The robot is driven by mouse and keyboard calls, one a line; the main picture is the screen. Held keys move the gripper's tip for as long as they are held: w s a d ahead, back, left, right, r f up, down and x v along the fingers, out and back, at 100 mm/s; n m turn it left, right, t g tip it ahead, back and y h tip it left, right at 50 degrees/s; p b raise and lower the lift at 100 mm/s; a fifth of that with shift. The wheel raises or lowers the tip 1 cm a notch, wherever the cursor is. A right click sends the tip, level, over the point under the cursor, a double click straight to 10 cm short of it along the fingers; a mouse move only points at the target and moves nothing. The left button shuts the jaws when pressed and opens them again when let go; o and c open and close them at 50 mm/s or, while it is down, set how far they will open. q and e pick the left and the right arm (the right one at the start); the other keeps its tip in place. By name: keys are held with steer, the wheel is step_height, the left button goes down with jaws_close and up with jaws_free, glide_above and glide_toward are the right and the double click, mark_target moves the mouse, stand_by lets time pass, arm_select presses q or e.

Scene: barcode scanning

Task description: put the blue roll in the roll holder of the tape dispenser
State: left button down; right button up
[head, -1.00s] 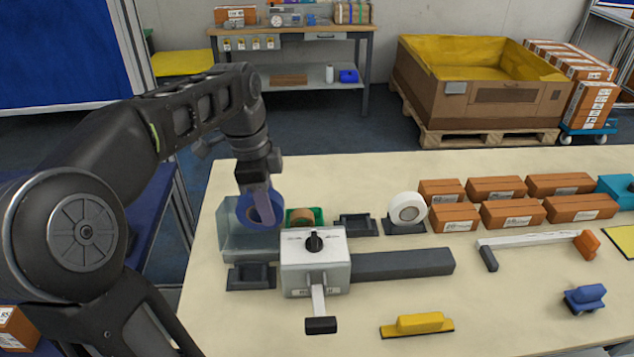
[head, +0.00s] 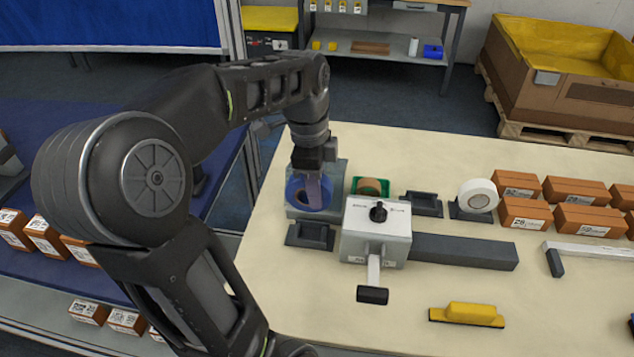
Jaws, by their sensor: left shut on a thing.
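The blue roll (head: 296,196) hangs from my left gripper (head: 313,184), which points down and is shut on it. The fingers cover part of the roll. The roll is at or just above a grey, partly see-through tray (head: 336,172) at the table's left end; I cannot tell whether it touches. A white-grey device (head: 360,238) with a black knob and a lever stands right of the roll. Dark low holders stand in front of the roll (head: 310,235) and to its right (head: 421,204). Which part is the dispenser's roll holder is unclear. My right gripper is out of view.
A green holder with a brown roll (head: 369,186) is close on the right. Further right are a white roll (head: 479,194) and several brown boxes (head: 518,186). A grey bar (head: 465,250) extends from the device.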

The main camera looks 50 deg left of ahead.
arm_select(q)
steer(key=shift+f, duration=4.45)
steer(key=c, duration=1)
jaws_free()
steer(key=shift+r, duration=0.1)
steer(key=shift+s+a+r, duration=0.1)
steer(key=shift+a+r, duration=0.05)
steer(key=shift+r, duration=1.75)
steer(key=shift+s+a+r, duration=0.1)
steer(key=shift+r, duration=1.8)
